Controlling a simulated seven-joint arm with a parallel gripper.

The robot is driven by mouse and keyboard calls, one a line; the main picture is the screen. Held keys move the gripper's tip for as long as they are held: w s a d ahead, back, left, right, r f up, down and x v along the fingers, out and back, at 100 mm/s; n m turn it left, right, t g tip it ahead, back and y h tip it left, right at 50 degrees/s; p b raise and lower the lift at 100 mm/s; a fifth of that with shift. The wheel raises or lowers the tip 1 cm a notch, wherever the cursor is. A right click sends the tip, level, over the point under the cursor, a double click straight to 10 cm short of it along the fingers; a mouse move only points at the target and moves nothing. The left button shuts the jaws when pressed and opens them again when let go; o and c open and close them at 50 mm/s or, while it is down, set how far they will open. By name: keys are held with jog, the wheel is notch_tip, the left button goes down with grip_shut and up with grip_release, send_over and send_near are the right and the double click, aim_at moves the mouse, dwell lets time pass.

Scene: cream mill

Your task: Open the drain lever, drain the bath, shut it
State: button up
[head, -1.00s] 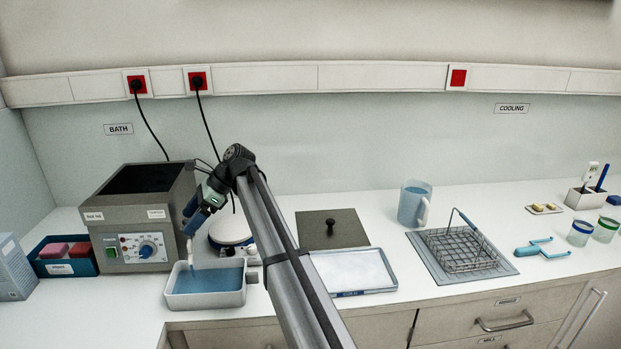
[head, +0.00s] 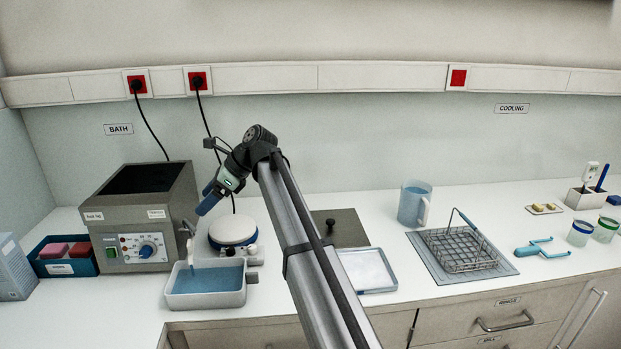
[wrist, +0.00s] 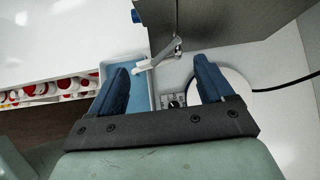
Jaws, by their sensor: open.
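The bath (head: 118,250) is a grey box with a dark open top, a dial and a green switch, at the left in the head view. A small metal drain tap with a pale lever (head: 190,248) sticks out low on its right side; the lever also shows in the wrist view (wrist: 158,57). A white tub (head: 206,300) holding blue liquid stands below the tap. My gripper (head: 203,206) is open and empty, above and slightly right of the tap. In the wrist view, the lever lies ahead between the spread fingers (wrist: 160,70).
A round white-topped device (head: 233,230) stands close right of the tap. A dark plate with a knob (head: 345,236) and a white tray (head: 391,284) lie further right. A jug (head: 413,204) and wire basket (head: 458,252) stand beyond. A blue box (head: 54,268) is left of the bath.

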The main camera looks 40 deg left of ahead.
jog(key=w+d+m+t+y, duration=0.1)
jog(key=w+d, duration=0.4)
jog(key=w, duration=0.2)
jog(key=w+d+m+t+y, duration=0.1)
jog(key=w+d, duration=0.3)
jog(key=w, duration=0.4)
jog(key=w+d+r+y, duration=0.1)
jog(key=w+d, duration=0.4)
jog(key=w, duration=0.3)
jog(key=shift+w+d+m+t, duration=0.25)
jog(key=shift+d+m+t, duration=0.05)
jog(key=shift+m+t, duration=0.1)
